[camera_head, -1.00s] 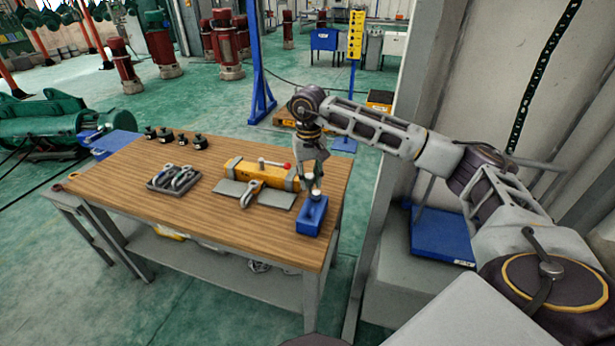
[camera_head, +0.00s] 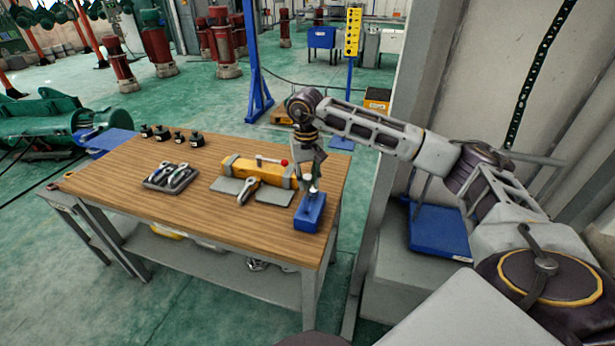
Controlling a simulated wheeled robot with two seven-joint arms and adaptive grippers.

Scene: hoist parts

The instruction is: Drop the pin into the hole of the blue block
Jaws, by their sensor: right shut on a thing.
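The blue block (camera_head: 309,214) stands near the right front corner of the wooden table. My right gripper (camera_head: 311,187) points down directly over the block, with its fingertips close to the block's top. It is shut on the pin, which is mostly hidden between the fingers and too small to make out. The hole in the block's top is hidden by the gripper. I cannot tell whether the pin's tip is in the hole or above it. My left gripper is not in view.
A grey tray (camera_head: 152,183) with shackles and several black weights (camera_head: 162,133) are farther left. The table's front middle (camera_head: 215,222) is clear.

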